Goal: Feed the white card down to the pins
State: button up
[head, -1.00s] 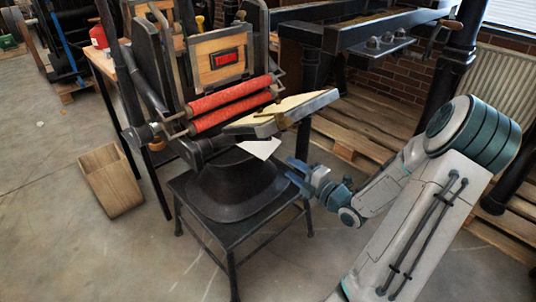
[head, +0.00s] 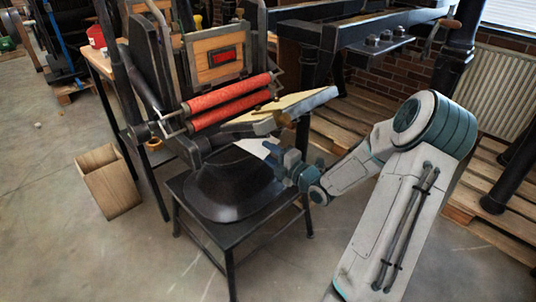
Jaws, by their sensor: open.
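The white card (head: 254,146) shows as a pale sheet below the tilted, cream-topped bed (head: 290,101) of the hand press. The bed covers its upper edge, and my gripper covers part of its right side. My gripper (head: 273,164), blue-grey, is open at the card's right edge, under the bed and above the black stool. Whether the card lies between the fingers, I cannot tell. The press has two red rollers (head: 229,103) above and left of the card. I cannot make out the pins at this size.
The black stool (head: 232,236) stands under the press, with a dark rounded base on it. A wooden bin (head: 108,183) stands on the floor at left. A second black press frame (head: 350,37) and wooden pallets (head: 330,142) are behind my arm. Open floor lies in front.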

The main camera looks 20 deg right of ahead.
grip_shut()
notch_tip(320, 180, up, 2)
jog(key=shift+r+p, duration=0.2)
jog(key=shift+p, duration=0.5)
jog(key=shift+s+r, duration=0.1)
jog(key=s+d+r+p, duration=0.2)
jog(key=s, duration=0.4)
jog(key=s+d+r+p, duration=0.2)
jog(key=s+r, duration=0.1)
jog(key=s, duration=0.4)
jog(key=shift+d, duration=0.4)
